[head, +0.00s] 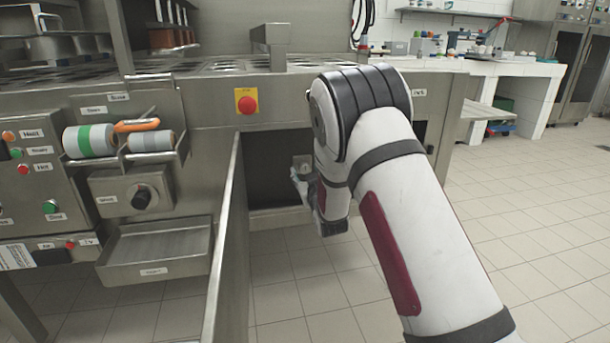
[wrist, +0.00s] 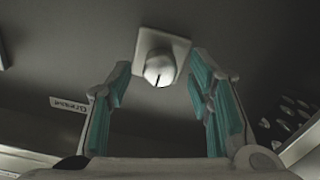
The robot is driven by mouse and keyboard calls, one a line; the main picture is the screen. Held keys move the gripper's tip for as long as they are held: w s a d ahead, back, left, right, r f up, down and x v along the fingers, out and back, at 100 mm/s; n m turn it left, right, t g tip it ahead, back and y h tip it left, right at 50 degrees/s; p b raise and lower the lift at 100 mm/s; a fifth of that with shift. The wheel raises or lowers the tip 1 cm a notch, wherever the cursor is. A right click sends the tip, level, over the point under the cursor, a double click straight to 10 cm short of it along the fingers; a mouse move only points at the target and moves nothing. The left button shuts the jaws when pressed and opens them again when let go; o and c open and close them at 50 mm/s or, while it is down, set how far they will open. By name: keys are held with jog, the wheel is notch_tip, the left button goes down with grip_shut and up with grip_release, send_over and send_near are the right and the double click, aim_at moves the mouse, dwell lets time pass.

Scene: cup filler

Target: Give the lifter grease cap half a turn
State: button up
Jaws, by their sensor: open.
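The lifter grease cap (wrist: 158,70) is a pale rounded knob with a dark line on its face, on a square plate (wrist: 179,47) in the wrist view. My gripper (wrist: 161,76) is open, with its teal-padded fingers to the left and right of the cap. No finger visibly touches the cap, and how far it lies beyond the tips is hard to tell. In the head view my gripper (head: 298,180) reaches into the dark open bay (head: 265,165), by a small pale plate (head: 303,161). My arm hides part of the bay.
An open door panel (head: 226,235) stands left of my arm. A red stop button (head: 247,104) sits on the frame above the bay. Open tiled floor lies right.

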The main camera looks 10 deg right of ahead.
jog(key=shift+w, duration=1.05)
grip_shut()
jog(key=shift+m, duration=0.3)
